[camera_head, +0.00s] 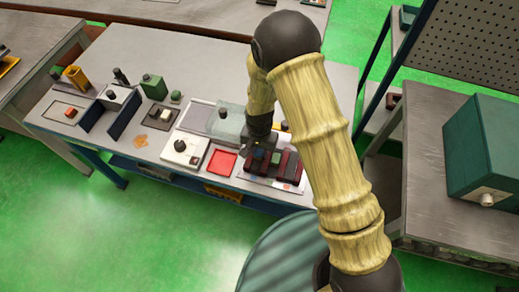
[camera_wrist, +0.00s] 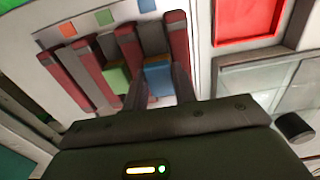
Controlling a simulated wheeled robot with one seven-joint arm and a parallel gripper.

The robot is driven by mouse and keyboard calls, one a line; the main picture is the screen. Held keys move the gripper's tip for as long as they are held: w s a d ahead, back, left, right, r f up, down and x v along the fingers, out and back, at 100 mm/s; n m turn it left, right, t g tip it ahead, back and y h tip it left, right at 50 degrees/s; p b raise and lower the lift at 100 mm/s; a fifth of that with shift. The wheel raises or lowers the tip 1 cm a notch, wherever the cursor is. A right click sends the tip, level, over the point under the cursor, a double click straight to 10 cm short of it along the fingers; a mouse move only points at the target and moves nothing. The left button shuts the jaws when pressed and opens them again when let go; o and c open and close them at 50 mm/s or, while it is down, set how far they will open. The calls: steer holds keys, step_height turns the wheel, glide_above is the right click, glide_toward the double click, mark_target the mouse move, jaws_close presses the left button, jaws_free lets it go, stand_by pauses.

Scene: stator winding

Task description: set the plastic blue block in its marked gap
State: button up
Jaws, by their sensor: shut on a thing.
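The blue block (camera_wrist: 158,78) is held between the two fingers of my gripper (camera_wrist: 158,88), which is shut on it. In the wrist view the block lies between the two right-hand dark red bars, in line with a blue square mark (camera_wrist: 147,5). I cannot tell whether it rests on the bottom of that gap. A green block (camera_wrist: 117,76) sits in the neighbouring gap, in line with a green mark (camera_wrist: 104,17). In the head view my gripper (camera_head: 258,146) is over the rack of dark red bars (camera_head: 289,165), partly hiding it.
A red tray (camera_head: 221,162) lies left of the rack, beside a white box with a black knob (camera_head: 185,149). A clear-walled case (camera_head: 225,122) stands behind. An orange mark (camera_wrist: 68,30) faces an empty-looking gap.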

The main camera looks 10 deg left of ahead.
mark_target(259, 151)
steer(key=shift+f, duration=0.3)
steer(key=o, duration=1.3)
steer(key=shift+r, duration=0.15)
steer(key=shift+r+p, duration=2.35)
steer(key=shift+r, duration=1.1)
